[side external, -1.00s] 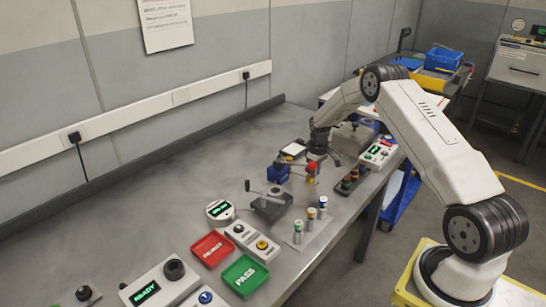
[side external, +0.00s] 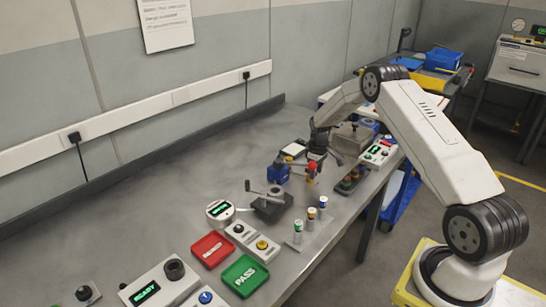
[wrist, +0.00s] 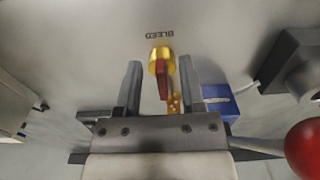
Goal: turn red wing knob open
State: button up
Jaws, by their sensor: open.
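The red wing knob (wrist: 161,79) sits on a yellow brass fitting (wrist: 159,54) under the upside-down word BLEED in the wrist view. Its red wing lies lengthwise, pointing down the picture between my fingers. My gripper (wrist: 161,75) is open, with one finger on each side of the wing and a gap visible on both sides. In the side view my gripper (side external: 317,158) is low over the far part of the bench, and the wing knob cannot be made out clearly there.
A red ball-ended lever (wrist: 303,148) stands close at the right of the wrist view, with a dark fixture (wrist: 305,70) above it. A blue block (wrist: 217,98) lies beside the right finger. In the side view, trays and battery-like cylinders stand nearer on the bench (side external: 150,200).

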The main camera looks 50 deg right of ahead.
jog(key=shift+r, duration=0.1)
jog(key=shift+r, duration=3.8)
